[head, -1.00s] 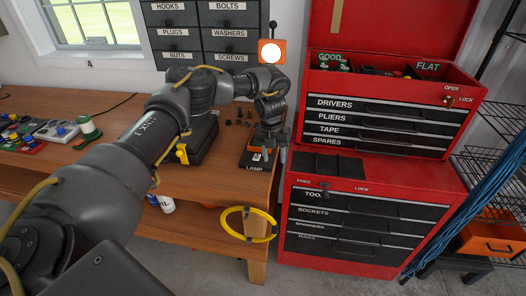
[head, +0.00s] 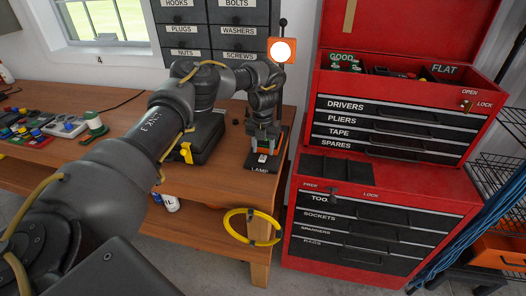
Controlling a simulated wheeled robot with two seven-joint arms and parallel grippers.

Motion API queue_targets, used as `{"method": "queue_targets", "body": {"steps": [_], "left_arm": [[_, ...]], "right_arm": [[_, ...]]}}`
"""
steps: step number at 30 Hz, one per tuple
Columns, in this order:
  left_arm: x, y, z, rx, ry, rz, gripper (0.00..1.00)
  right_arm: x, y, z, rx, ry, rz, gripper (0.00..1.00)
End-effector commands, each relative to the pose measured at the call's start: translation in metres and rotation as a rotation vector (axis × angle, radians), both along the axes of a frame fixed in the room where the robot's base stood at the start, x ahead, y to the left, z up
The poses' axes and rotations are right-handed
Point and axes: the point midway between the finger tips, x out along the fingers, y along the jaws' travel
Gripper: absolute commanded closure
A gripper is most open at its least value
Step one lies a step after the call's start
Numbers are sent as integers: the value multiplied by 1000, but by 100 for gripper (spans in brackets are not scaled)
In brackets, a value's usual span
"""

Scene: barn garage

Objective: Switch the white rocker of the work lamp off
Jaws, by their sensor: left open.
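The work lamp stands at the right end of the wooden bench. Its orange head (head: 271,50) has a bright white, lit face. Its dark base (head: 256,168) is labelled LAMP. The small white rocker (head: 262,157) shows on the base, near its front. My left gripper (head: 264,147) points down over the base, just behind and above the rocker in the picture. It is open, with nothing seen between its fingers. Whether a finger touches the rocker cannot be told. My gripper and wrist hide part of the lamp's base and post. My right gripper is out of view.
A black case (head: 203,143) with a yellow latch lies left of the lamp, under my left arm. A red tool chest (head: 392,125) stands close on the right. Labelled drawers (head: 232,38) are behind.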

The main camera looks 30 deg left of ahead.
Motion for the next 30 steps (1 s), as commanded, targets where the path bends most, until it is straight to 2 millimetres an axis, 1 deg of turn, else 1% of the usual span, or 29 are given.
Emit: {"method": "queue_targets", "body": {"steps": [1,3,7,11,17,27,30], "left_arm": [[-1,0,-5,0,2,1,56],[-1,0,-14,-1,2,1,56],[-1,0,-24,0,0,1,56],[0,1,-28,0,-1,1,56],[0,0,-28,0,-1,1,56],[0,0,-28,-1,-1,1,100],[-1,0,-27,1,-3,0,100]], "right_arm": [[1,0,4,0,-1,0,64],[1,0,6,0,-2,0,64],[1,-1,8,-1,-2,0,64],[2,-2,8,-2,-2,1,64],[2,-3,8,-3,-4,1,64],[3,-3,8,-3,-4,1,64],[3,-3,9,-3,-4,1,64]]}}
